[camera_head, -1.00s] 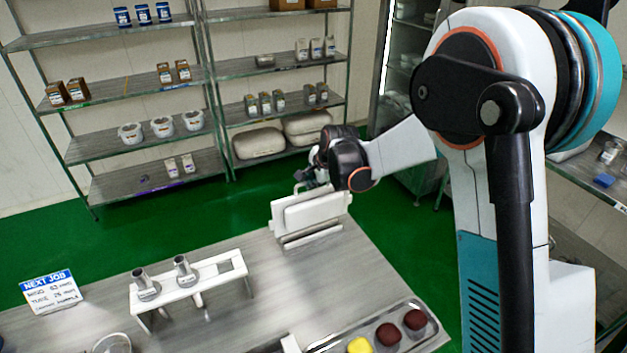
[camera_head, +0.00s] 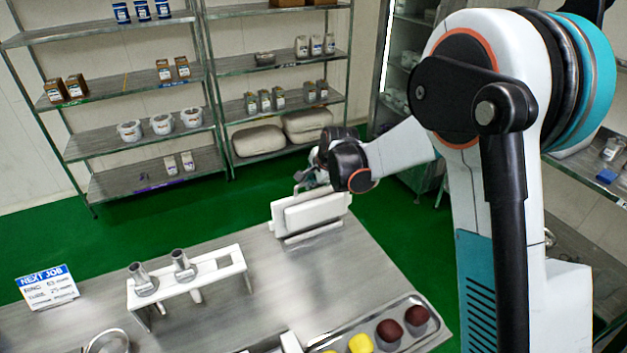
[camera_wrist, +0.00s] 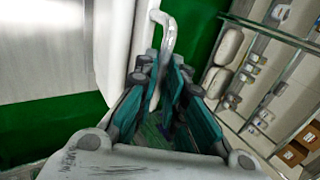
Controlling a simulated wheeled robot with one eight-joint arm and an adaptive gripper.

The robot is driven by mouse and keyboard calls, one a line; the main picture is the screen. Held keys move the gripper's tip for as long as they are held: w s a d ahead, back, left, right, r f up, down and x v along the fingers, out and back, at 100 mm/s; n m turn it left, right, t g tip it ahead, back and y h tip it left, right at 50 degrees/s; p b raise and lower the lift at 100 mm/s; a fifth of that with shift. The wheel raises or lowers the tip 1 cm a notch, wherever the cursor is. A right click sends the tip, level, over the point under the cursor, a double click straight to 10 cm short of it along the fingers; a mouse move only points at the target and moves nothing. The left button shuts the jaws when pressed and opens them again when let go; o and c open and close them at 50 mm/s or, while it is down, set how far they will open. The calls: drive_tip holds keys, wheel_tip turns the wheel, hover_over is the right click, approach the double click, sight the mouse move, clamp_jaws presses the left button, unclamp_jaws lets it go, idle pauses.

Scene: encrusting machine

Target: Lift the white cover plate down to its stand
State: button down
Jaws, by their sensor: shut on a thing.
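The white cover plate (camera_head: 314,214) stands upright at the back edge of the steel table, in or right at its stand (camera_head: 313,236). I cannot tell whether its lower edge is fully seated. My gripper (camera_head: 308,180) is behind and above the plate, partly hidden by my wrist. In the wrist view my gripper (camera_wrist: 160,95) is shut around the plate's pale bar handle (camera_wrist: 166,40), and the white plate (camera_wrist: 115,50) fills the area left of the fingers.
A white rack (camera_head: 190,278) with two metal nozzles stands left on the table (camera_head: 260,300), near a "NEXT JOB" sign (camera_head: 47,287). A tray (camera_head: 440,326) with yellow and dark red balls lies at the front right. Shelves (camera_head: 130,140) stand behind.

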sight(312, 191)
drive_tip(key=shift+f+b, duration=1.5)
drive_tip(key=shift+f, duration=0.3)
drive_tip(key=c, duration=1.6)
unclamp_jaws()
drive_tip(key=shift+o, duration=1)
